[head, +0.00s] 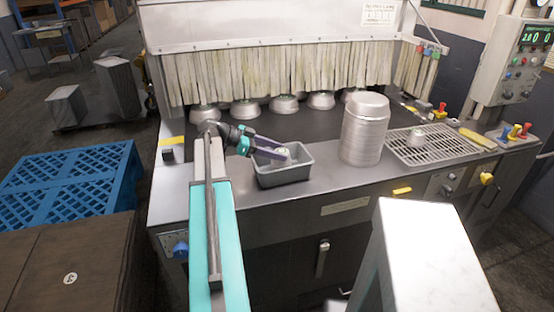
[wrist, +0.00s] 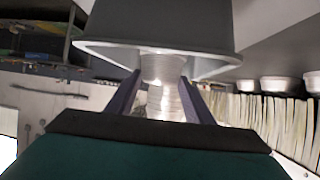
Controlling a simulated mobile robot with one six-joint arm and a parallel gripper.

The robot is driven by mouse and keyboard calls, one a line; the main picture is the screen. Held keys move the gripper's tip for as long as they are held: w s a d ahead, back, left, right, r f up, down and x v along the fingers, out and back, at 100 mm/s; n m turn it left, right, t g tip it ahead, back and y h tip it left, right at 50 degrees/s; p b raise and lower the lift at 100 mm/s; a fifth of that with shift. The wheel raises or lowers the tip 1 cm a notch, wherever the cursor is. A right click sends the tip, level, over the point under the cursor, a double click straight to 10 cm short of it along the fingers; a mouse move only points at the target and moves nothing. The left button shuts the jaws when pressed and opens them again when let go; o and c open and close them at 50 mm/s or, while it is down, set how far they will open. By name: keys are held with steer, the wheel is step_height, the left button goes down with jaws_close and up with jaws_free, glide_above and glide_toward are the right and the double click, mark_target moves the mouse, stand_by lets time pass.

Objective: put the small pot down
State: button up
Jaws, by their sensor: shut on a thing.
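My gripper (head: 277,152) has purple fingers and is shut on a small metal pot (head: 283,150). It holds the pot at the grey bin (head: 285,176), over or just within its opening. The wrist view looks upside down. There the pot (wrist: 163,66) sits between the two fingertips (wrist: 160,80), with the bin (wrist: 155,22) at the top of the picture. The bin's rim overlaps the pot, and whether the pot touches the bin floor is hidden.
A tall stack of metal pans (head: 365,130) stands right of the bin. The grate (head: 440,148) lies beyond it. Several upturned pans (head: 285,104) line the strip curtain (head: 280,76). The steel counter (head: 215,207) is clear in front of the bin.

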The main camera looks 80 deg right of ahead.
steer(key=shift+f, duration=0.15)
steer(key=shift+f+p, duration=0.55)
steer(key=shift+f, duration=1.2)
steer(key=o, duration=0.7)
steer(key=shift+o, duration=0.2)
steer(key=b+v, duration=0.4)
steer(key=v, duration=0.8)
